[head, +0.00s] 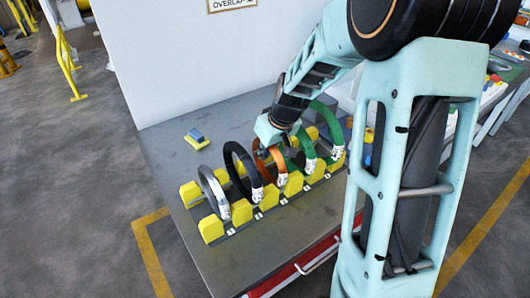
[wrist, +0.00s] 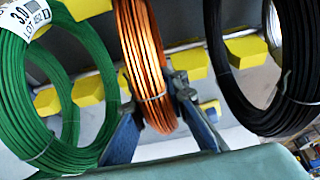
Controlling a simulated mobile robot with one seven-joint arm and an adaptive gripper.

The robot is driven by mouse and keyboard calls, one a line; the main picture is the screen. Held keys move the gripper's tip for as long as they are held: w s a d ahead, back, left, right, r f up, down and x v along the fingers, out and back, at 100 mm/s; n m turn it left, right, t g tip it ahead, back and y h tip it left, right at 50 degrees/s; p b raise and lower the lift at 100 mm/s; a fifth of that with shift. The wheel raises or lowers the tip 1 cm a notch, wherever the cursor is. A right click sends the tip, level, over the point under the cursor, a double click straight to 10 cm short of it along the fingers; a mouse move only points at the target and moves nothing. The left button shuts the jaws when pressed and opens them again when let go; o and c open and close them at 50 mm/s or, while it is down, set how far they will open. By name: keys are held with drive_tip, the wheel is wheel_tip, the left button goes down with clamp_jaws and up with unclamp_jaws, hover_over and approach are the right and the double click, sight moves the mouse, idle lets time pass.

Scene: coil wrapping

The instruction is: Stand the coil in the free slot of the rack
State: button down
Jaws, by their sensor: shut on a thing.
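The copper-orange coil (head: 281,166) is upright in the middle slot of the rack, between the black coil (head: 230,160) and a green coil (head: 308,147). In the wrist view the copper coil (wrist: 140,50) runs between the two blue-grey fingers of my gripper (wrist: 158,118), which is shut on it. In the head view my gripper (head: 262,153) is at the coil's back upper side. The rack (head: 211,229) has yellow blocks on dark rails. I cannot tell whether the coil's bottom rests fully in the slot.
A grey coil (head: 206,183) stands at the rack's left end, and another green coil (head: 338,132) stands at its right. A small blue and yellow object (head: 196,138) lies on the grey table (head: 165,150) behind the rack. A white wall (head: 200,60) rises behind the table.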

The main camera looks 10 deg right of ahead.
drive_tip(key=shift+f+b, duration=0.45)
drive_tip(key=shift+f, duration=0.1)
drive_tip(key=c, duration=1.8)
unclamp_jaws()
drive_tip(key=v, duration=1.2)
